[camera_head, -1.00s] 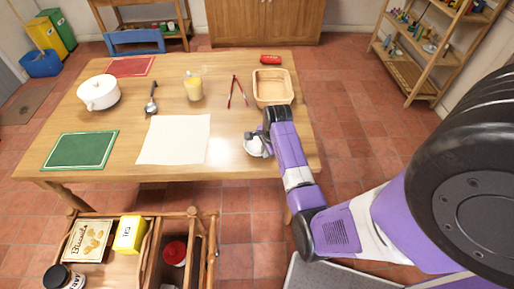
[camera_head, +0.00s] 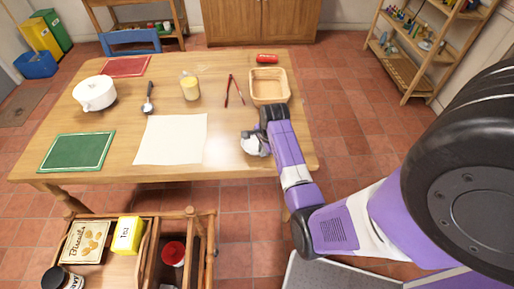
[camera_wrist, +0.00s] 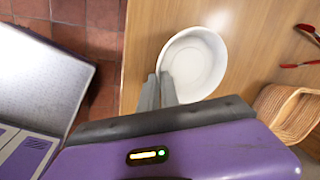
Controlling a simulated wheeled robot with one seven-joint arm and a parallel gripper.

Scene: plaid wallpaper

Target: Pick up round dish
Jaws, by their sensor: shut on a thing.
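The round dish (camera_wrist: 197,62) is a small white bowl near the right front edge of the wooden table. In the head view the round dish (camera_head: 251,147) is partly hidden by my gripper (camera_head: 256,138). In the wrist view my gripper (camera_wrist: 160,90) has its two grey fingers close together at the dish's near-left rim. The gripper is shut on the rim, with one finger over the inside. The dish looks upright; I cannot tell whether it is clear of the table.
A wooden basket (camera_head: 268,86) stands behind my gripper, with red tongs (camera_head: 234,91) to its left. A white sheet (camera_head: 172,139), a yellow-filled jar (camera_head: 190,88), a white pot (camera_head: 94,93) and a green mat (camera_head: 77,152) are farther left. A wooden cart (camera_head: 197,221) stands in front.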

